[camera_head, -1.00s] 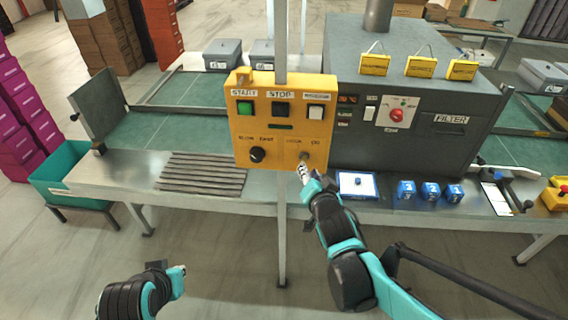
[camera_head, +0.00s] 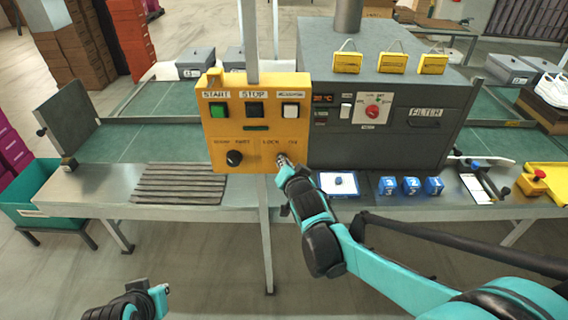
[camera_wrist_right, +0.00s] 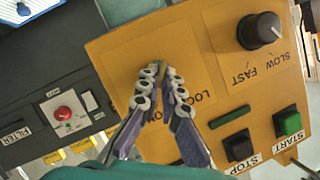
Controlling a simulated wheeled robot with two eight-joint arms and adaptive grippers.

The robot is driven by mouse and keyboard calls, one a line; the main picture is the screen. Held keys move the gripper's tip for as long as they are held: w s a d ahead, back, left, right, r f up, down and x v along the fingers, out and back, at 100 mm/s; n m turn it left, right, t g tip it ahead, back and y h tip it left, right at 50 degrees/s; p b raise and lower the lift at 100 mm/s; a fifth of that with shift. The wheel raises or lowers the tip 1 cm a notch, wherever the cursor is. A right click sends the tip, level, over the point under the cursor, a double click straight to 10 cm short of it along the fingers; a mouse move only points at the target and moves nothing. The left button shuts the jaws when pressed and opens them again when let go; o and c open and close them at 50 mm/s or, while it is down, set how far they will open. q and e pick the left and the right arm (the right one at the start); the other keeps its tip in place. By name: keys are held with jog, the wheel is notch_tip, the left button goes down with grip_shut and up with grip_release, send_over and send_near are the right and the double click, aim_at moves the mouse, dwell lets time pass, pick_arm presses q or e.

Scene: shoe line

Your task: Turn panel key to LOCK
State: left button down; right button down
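The yellow control panel (camera_head: 257,163) stands on a pole in front of the conveyor. Its key switch is at the lower right, under the LOCK lettering (camera_head: 270,142). My right gripper (camera_head: 284,161) is at that switch. In the right wrist view its two fingers (camera_wrist_right: 163,84) come together against the panel face. A small brass-coloured piece of the key (camera_wrist_right: 163,70) shows between the fingertips, and the rest of the key is hidden. Which way the key points cannot be made out. My left gripper (camera_head: 160,297) is low at the left, away from the panel; its fingers are unclear.
On the panel are a black SLOW/FAST knob (camera_head: 234,158), a green START button (camera_head: 218,110), a black STOP button (camera_head: 254,110) and a white button (camera_head: 290,110). A grey machine (camera_head: 400,150) stands right behind it. Blue numbered blocks (camera_head: 411,186) sit on the bench's front edge.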

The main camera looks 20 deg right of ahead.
jog(key=shift+n, duration=0.3)
jog(key=shift+w+a+f+n+g+h+p, duration=0.1)
jog(key=shift+a+n+g+h+p, duration=0.2)
jog(key=shift+n+h, duration=0.95)
jog(key=shift+s+a+r+n+g+h+p, duration=0.15)
jog(key=shift+n+g+h, duration=0.4)
jog(key=shift+n, duration=1.15)
jog(key=shift+w+a+f+n+g+h+p, duration=0.15)
jog(key=shift+n+h+p, duration=0.1)
jog(key=shift+n+h, duration=1.1)
jog(key=c, duration=1.7)
grip_release()
